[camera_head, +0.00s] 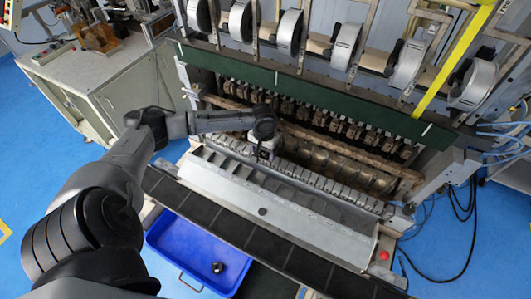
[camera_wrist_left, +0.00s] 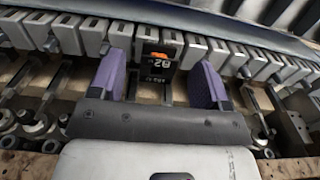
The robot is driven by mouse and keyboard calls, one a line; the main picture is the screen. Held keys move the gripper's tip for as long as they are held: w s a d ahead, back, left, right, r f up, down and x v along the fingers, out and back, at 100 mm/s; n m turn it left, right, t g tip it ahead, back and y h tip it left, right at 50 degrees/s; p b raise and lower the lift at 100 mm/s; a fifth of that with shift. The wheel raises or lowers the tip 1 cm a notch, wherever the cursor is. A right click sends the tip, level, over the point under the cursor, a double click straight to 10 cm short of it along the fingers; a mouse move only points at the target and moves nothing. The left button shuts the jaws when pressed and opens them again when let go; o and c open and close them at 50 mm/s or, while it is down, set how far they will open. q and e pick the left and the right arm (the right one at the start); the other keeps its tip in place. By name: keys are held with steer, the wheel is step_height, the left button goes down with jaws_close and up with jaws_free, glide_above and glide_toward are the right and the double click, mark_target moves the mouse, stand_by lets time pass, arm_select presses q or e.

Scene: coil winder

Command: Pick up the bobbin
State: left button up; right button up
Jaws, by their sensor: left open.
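My left gripper (camera_head: 266,154) reaches over the row of metal blocks along the front of the winder. In the left wrist view its two purple fingers (camera_wrist_left: 161,72) are spread apart. Between them stands a small black piece with an orange top and white markings (camera_wrist_left: 160,60), set in the row of blocks. Gaps show between it and both fingers. I cannot tell whether it is the bobbin. A small dark round piece (camera_head: 217,267) lies in the blue tray; it is too small to identify surely. My right gripper is not in view.
The silver sloping plate (camera_head: 310,232) lies in front of the block row, with a small dark knob-like spot (camera_head: 262,211). The blue tray (camera_head: 180,243) sits below. A green beam (camera_head: 300,85) crosses above the mechanism. A red button (camera_head: 383,255) is at the right.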

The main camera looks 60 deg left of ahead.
arm_select(q)
steer(key=shift+f, duration=1.25)
steer(key=c, duration=1)
steer(key=shift+r, duration=0.1)
steer(key=shift+r, duration=0.45)
steer(key=s+d, duration=0.3)
steer(key=s, duration=0.2)
steer(key=s+d+r+b, duration=0.1)
steer(key=s+d, duration=0.2)
steer(key=s, duration=0.2)
steer(key=s+d+r, duration=0.1)
steer(key=s+d, duration=0.3)
steer(key=s, duration=0.1)
steer(key=shift+r, duration=0.25)
